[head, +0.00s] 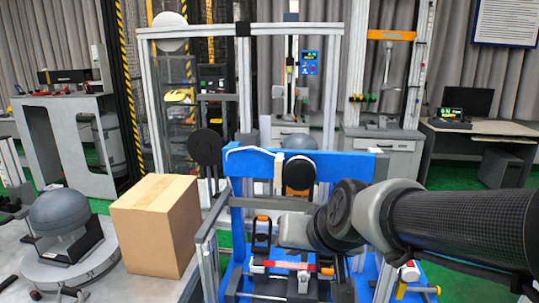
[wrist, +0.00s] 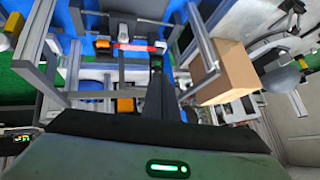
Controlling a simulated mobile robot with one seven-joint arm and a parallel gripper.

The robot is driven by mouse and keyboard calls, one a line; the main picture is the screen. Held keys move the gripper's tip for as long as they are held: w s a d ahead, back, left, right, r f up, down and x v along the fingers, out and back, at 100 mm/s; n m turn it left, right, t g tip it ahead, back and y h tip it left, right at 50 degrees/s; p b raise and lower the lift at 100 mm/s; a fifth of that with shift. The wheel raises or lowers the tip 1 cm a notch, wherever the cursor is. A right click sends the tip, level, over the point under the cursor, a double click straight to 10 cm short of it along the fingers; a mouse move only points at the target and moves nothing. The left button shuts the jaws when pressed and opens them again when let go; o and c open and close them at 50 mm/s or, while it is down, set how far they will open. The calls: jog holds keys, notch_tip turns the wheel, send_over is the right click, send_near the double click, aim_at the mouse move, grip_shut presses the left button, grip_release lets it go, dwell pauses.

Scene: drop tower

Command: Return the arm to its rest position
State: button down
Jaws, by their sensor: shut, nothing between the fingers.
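My arm (head: 440,225) reaches in from the right of the head view, over a blue-framed rig (head: 350,165). Its grey wrist joints end near the middle of the picture, and the fingers cannot be made out there. In the wrist view my gripper (wrist: 157,62) shows as dark fingers close together, shut with nothing held. They point towards the rig, where a red and white bar (wrist: 140,46) lies beyond the tips. The same red and white bar (head: 285,265) shows low in the head view. I cannot judge the gap between fingertips and bar.
A cardboard box (head: 155,225) stands left of the rig, beside a grey dome on a stand (head: 62,220). Grey metal posts (head: 245,90) rise close around the rig. A desk with a monitor (head: 468,105) stands at the back right. Green floor shows between them.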

jog(key=s+d+r+g+h, duration=0.1)
jog(key=s+d, duration=0.3)
jog(key=s, duration=0.3)
jog(key=s+d+g+h, duration=0.1)
jog(key=s+d+h, duration=0.1)
jog(key=s+d, duration=0.4)
notch_tip(320, 180, up, 19)
jog(key=s+p, duration=0.1)
jog(key=p, duration=1.8)
jog(key=shift+s+a, duration=0.2)
jog(key=shift+a, duration=0.25)
jog(key=shift+a, duration=0.1)
